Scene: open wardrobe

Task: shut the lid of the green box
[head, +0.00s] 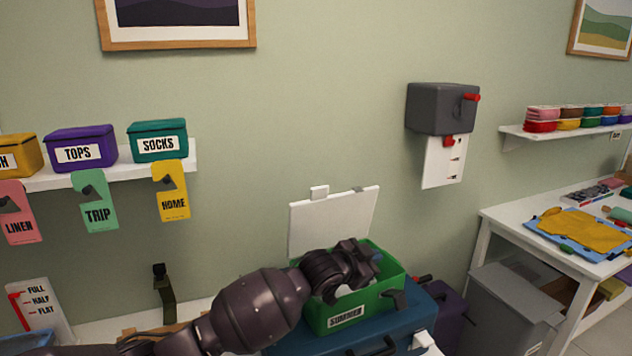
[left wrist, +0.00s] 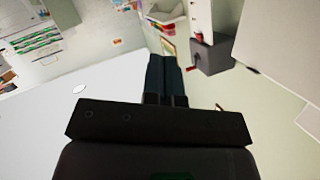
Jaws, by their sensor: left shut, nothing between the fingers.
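The green box (head: 390,270) carries a "SUMMER" label and stands on a blue case. Its white lid (head: 330,220) is up, nearly upright along the back edge, with a small white tab on its top edge. My left arm reaches across the box from the left. The left gripper (head: 376,257) is over the box opening, in front of the lid, and hides part of the inside. In the left wrist view its dark fingers (left wrist: 165,80) are together with nothing between them. A large white surface fills the left of that view; I cannot tell whether it is the lid. My right gripper is not in view.
The blue case (head: 400,325) is under the box, with a purple case (head: 450,312) to its right. A shelf with labelled bins and door tags (head: 95,202) is at left. A grey wall unit (head: 440,108) hangs above right. A white table (head: 510,222) stands at right.

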